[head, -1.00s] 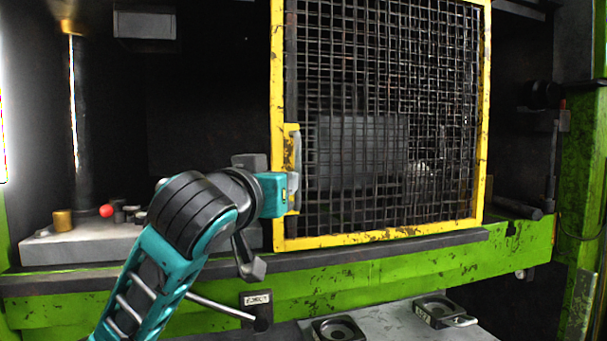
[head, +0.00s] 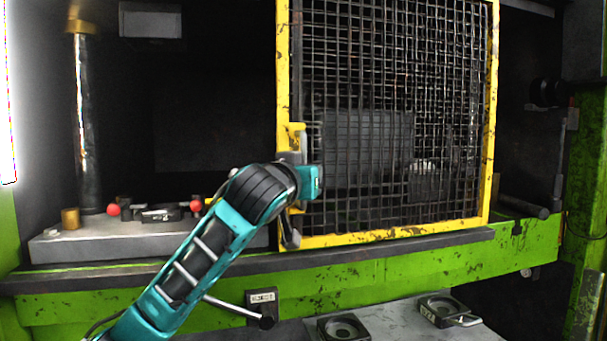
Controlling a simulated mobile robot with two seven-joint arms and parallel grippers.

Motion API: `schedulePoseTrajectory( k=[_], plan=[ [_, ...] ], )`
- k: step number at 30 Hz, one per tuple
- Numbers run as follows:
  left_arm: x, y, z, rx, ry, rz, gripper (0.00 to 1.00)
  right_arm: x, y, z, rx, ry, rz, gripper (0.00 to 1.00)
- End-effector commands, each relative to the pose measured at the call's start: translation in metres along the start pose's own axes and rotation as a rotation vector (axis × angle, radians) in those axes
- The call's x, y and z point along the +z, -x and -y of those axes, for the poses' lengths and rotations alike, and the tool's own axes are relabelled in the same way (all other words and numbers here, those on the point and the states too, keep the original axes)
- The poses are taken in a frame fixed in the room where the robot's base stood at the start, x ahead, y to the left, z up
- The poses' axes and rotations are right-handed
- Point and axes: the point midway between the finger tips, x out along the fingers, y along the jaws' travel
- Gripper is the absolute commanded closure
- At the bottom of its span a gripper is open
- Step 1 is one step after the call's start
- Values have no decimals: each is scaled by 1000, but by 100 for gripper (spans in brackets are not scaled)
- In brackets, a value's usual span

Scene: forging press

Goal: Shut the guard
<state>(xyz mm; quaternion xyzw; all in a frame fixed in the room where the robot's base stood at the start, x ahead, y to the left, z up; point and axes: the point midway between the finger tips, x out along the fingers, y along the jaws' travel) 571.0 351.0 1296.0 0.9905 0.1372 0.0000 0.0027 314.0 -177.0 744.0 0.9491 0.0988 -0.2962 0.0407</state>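The guard (head: 365,240) is a yellow-framed panel of dark wire mesh. It stands upright over the right part of the press opening; the left part of the opening is uncovered. A yellow bracket with a grey upright handle (head: 299,140) sits on the guard's left edge. My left arm comes in from the lower left, and my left gripper (head: 292,195) is at the handle, in front of the guard's left edge. The wrist hides most of the handle and the fingers, so I cannot tell whether they grip it. My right gripper is not in view.
A grey block (head: 90,249) with red knobs (head: 113,210) and a metal column (head: 88,130) stand in the uncovered left part. A dark rail (head: 400,245) runs below the guard above a green beam (head: 400,270). A lower grey plate (head: 390,326) carries dark fittings.

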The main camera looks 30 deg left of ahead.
Motion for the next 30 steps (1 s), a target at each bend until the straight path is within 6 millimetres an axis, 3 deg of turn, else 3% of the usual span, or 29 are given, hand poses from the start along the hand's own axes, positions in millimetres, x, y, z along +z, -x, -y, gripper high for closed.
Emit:
schedulePoseTrajectory(
  k=[12,30],
  plan=[
    [0,0,0,0,0,0,100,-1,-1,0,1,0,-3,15],
    [1,-1,6,-2,-1,2,100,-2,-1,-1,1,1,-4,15]
  ],
)
